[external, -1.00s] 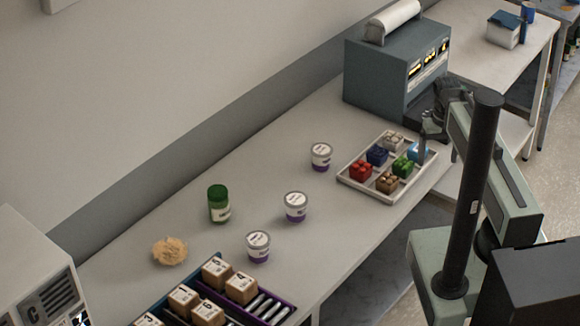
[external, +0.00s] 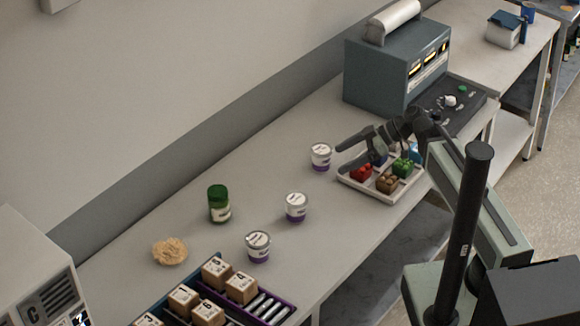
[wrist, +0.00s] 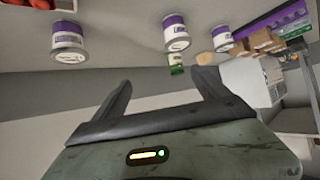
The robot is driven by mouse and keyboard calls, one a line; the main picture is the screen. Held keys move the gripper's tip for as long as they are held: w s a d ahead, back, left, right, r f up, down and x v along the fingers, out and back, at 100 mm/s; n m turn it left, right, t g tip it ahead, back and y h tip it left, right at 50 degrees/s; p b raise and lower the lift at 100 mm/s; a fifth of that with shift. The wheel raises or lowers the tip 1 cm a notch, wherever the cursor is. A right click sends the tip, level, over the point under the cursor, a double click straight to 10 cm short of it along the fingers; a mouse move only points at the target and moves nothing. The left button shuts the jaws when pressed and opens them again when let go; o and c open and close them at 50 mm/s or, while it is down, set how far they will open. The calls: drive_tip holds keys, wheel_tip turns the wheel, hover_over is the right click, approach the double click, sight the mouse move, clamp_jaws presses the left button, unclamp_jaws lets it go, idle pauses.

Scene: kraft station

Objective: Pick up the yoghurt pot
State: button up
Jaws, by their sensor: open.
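Three white and purple yoghurt pots stand upright on the bench: one nearest my gripper (external: 320,157), one in the middle (external: 297,207) and one near the crate (external: 258,247). In the wrist view three pots show upside down, at the left (wrist: 68,42), the centre (wrist: 176,33) and the right (wrist: 222,38). My gripper (external: 342,160) is open and empty. Its fingers point left, just right of the nearest pot and over the edge of the block tray. In the wrist view no pot is between the fingertips (wrist: 162,78).
A white tray (external: 350,184) of coloured blocks lies below my gripper. A green jar (external: 219,204), a tan lumpy heap (external: 170,251) and a crate of numbered blocks (external: 272,291) are further left. A grey machine (external: 385,80) stands behind. Bare bench lies between the pots.

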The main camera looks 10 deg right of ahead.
drive_tip(key=n+g+y+b, duration=0.1)
drive_tip(key=y+b, duration=0.1)
drive_tip(key=b, duration=0.5)
approach(304, 198)
drive_tip(key=w+a, duration=0.2)
drive_tip(key=a, duration=0.2)
drive_tip(key=shift+n+g, duration=0.5)
drive_tip(key=a+f+b, duration=0.1)
drive_tip(key=s+a+f+b, duration=0.1)
drive_tip(key=a+f+b, duration=0.1)
drive_tip(key=shift+s, duration=0.35)
drive_tip(key=shift+a+r, duration=0.1)
drive_tip(key=shift+r, duration=0.05)
drive_tip(key=b+x, duration=0.1)
drive_tip(key=x, duration=0.2)
drive_tip(key=b+x, duration=0.2)
drive_tip(key=x, duration=0.2)
drive_tip(key=shift+w+a, duration=0.15)
drive_tip(key=shift+a, duration=0.15)
drive_tip(key=c, duration=1.5)
drive_tip(key=shift+o, duration=0.2)
wheel_tip(304, 198, up, 10)
drive_tip(key=p, duration=1)
drive_tip(key=shift+r, duration=0.1)
